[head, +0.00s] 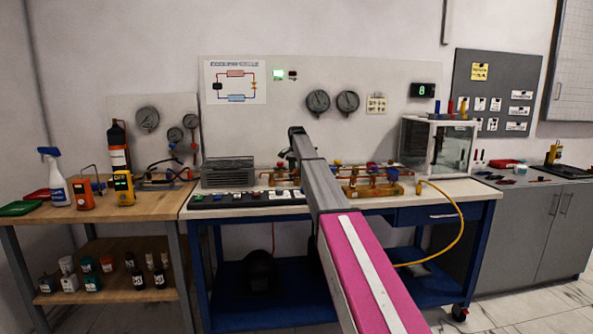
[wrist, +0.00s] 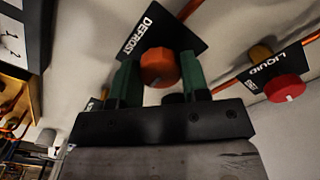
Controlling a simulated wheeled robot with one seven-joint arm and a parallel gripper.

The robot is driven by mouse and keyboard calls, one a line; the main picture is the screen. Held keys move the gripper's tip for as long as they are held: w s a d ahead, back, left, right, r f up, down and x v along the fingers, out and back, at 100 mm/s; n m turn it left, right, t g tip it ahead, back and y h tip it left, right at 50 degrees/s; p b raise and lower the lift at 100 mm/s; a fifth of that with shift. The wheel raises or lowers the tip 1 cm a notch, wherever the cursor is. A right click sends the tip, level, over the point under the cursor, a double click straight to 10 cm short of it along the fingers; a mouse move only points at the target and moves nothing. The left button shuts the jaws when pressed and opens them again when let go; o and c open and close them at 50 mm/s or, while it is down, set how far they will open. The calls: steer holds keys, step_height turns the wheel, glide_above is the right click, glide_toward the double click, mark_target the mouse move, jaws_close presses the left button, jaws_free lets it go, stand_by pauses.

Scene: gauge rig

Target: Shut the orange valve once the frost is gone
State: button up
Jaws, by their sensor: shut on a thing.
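The orange valve knob (wrist: 157,68) is in the wrist view, at a black plate marked DEFROST (wrist: 140,32). My gripper (wrist: 159,76) has its two green fingers on either side of the knob and is shut on it. In the head view my arm reaches to the middle of the rig and hides the gripper and this valve. The clear-walled chamber (head: 412,142) stands on the right of the bench. I cannot make out any frost in it at this size.
A red knob (wrist: 285,88) by a LIQUID plate (wrist: 273,68) is close on the right. The rig panel (head: 415,72) carries gauges, a green lamp (head: 278,75) and a small digital display (head: 423,90). A yellow hose (head: 461,225) hangs off the bench front.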

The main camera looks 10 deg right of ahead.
steer(key=shift+m, duration=0.5)
steer(key=o, duration=0.9)
steer(key=shift+o, duration=0.2)
steer(key=shift+r, duration=0.1)
step_height(320, 180, up, 11)
steer(key=shift+f, duration=0.2)
